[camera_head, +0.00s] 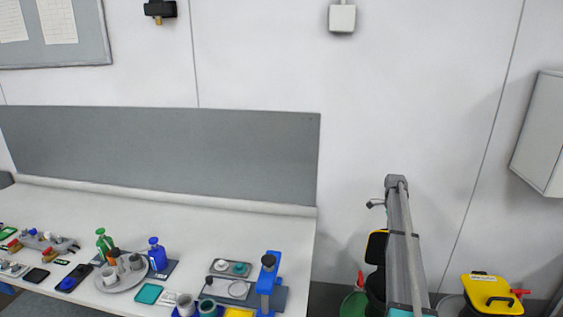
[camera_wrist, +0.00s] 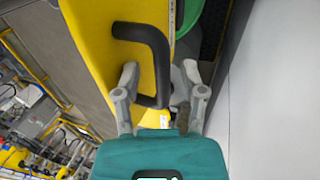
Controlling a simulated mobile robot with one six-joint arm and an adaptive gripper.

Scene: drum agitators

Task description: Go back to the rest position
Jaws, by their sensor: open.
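My gripper (camera_wrist: 160,76) shows in the wrist view, with a teal body and two grey fingers spread apart. A black bent handle (camera_wrist: 156,46) on a yellow surface (camera_wrist: 90,25) shows between and beyond the fingertips. The fingers are not closed on it; I cannot tell whether they touch it. The gripper itself cannot be made out in the head view.
In the head view, a white bench (camera_head: 60,205) at left carries bottles, trays and a blue stand (camera_head: 268,285). A yellow-lidded drum (camera_head: 492,293) and a green drum (camera_head: 354,304) stand at right. A wall cabinet (camera_head: 541,135) hangs at the right edge.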

